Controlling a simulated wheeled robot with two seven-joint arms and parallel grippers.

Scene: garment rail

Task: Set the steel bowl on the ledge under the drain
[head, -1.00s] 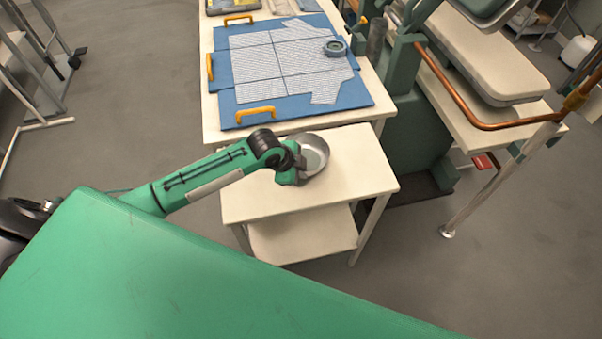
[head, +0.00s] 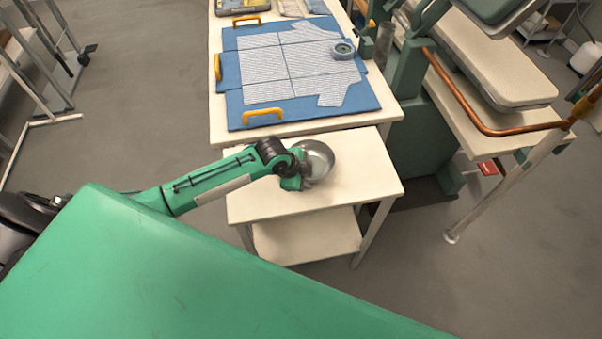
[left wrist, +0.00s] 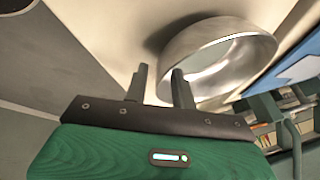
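The steel bowl (head: 319,158) is round and shiny, over the top of the small cream side table (head: 350,185). It also shows in the left wrist view (left wrist: 218,62), just beyond the fingers. My left gripper (head: 297,176) is at the bowl's near left side. In the left wrist view its two fingers (left wrist: 158,82) stand apart, the right one overlapping the bowl's wall; I cannot tell whether they touch it. A copper pipe (head: 470,118) runs along the green machine over a cream ledge (head: 448,92); no drain is clearly identifiable. My right gripper is not in view.
A larger table behind holds a blue board (head: 245,113) with yellow handles, striped cloth and a round tape-like item (head: 343,49). A slanted metal leg (head: 490,195) stands at right. Metal racks stand at left. Grey floor is open on both sides.

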